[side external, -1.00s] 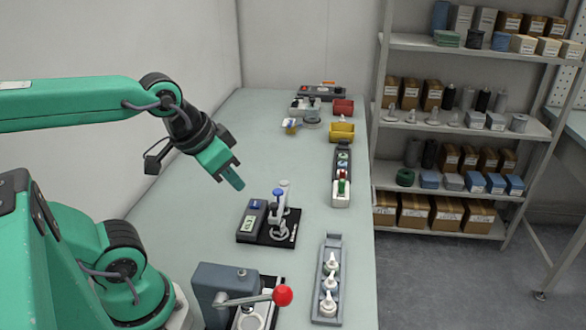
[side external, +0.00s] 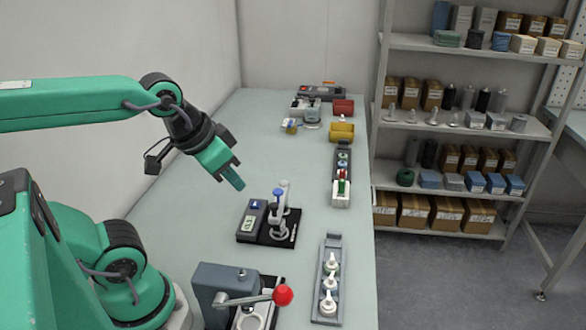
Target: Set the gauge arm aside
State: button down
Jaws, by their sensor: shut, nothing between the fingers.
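The gauge (side external: 251,229) is a dark unit with a small pale display and a blue mark, on a black base in the middle of the table. A blue-topped post (side external: 278,205) and a pale upright post (side external: 286,190) stand on its base. I cannot tell which part is the gauge arm. My gripper (side external: 236,183) points down and to the right, above and to the left of the gauge in the picture. It is shut, empty and apart from the gauge.
A grey press (side external: 220,285) with a red-knobbed lever (side external: 283,295) stands at the front. A grey tray (side external: 320,306) with white nozzle-like parts is to its right. Behind the gauge are a narrow dark rack (side external: 341,180), a yellow bin (side external: 341,132) and a red bin (side external: 343,107). The left side of the table is clear.

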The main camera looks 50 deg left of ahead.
jog(key=c, duration=1.3)
grip_release()
jog(key=shift+w, duration=0.15)
jog(key=n+g, duration=0.4)
jog(key=g, duration=0.2)
send_over(274, 204)
jog(key=shift+f, duration=1.75)
jog(key=shift+f, duration=3.95)
grip_shut()
